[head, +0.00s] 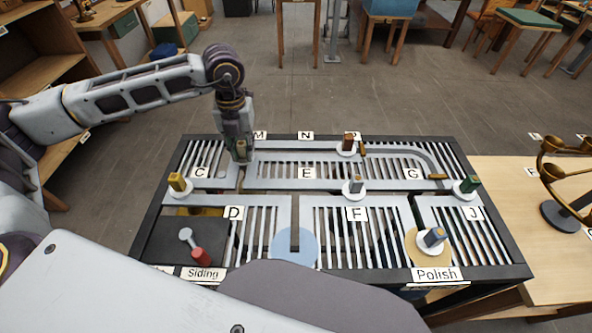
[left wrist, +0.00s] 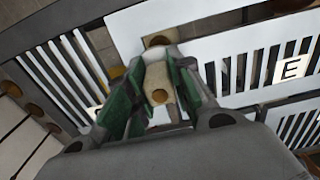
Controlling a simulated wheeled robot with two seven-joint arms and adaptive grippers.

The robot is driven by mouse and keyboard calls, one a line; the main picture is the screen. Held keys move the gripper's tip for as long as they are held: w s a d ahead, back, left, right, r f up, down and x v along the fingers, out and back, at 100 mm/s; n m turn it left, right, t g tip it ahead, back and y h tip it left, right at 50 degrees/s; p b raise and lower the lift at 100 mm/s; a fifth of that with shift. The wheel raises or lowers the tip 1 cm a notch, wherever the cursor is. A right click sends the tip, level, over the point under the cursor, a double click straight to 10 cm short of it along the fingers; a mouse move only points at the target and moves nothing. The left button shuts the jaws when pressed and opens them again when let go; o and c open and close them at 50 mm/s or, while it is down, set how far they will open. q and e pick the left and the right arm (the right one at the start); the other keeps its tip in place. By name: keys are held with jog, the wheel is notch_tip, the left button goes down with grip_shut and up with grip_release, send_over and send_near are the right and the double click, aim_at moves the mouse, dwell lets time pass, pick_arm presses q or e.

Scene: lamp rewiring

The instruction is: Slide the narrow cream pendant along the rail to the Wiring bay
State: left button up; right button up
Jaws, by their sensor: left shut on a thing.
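My left gripper (head: 240,153) is at the back left of the slotted rail board (head: 325,262), above the rail between the C and E labels. In the left wrist view its green-lined fingers (left wrist: 155,92) are shut on a narrow cream piece (left wrist: 158,80) with a round brown end, which I take for the narrow cream pendant. In the head view the fingers mostly hide this piece. A label reading Wiring is not legible in either view. My right gripper is not in view.
A red-knobbed lever (head: 200,256) lies by the Siding label (head: 203,274). The Polish label (head: 437,274) is front right.

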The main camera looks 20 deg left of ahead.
pick_arm(q)
jog(key=shift+s+d+b, duration=0.25)
jog(key=shift+s+d, duration=0.05)
jog(key=shift+s, duration=0.65)
jog(key=shift+s+d+b, duration=0.2)
jog(key=shift+s+d, duration=0.1)
jog(key=shift+s, duration=0.7)
jog(key=shift+s+d+b, duration=0.25)
jog(key=shift+s+d, duration=0.05)
jog(key=shift+s, duration=0.65)
jog(key=shift+s+d+b, duration=0.25)
jog(key=shift+s+d, duration=0.05)
jog(key=shift+s, duration=0.65)
jog(key=shift+s+d+b, duration=0.2)
jog(key=shift+s+d, duration=0.05)
jog(key=shift+s, duration=0.65)
jog(key=shift+s+d, duration=0.1)
jog(key=shift+s, duration=0.4)
jog(key=shift+d, duration=0.15)
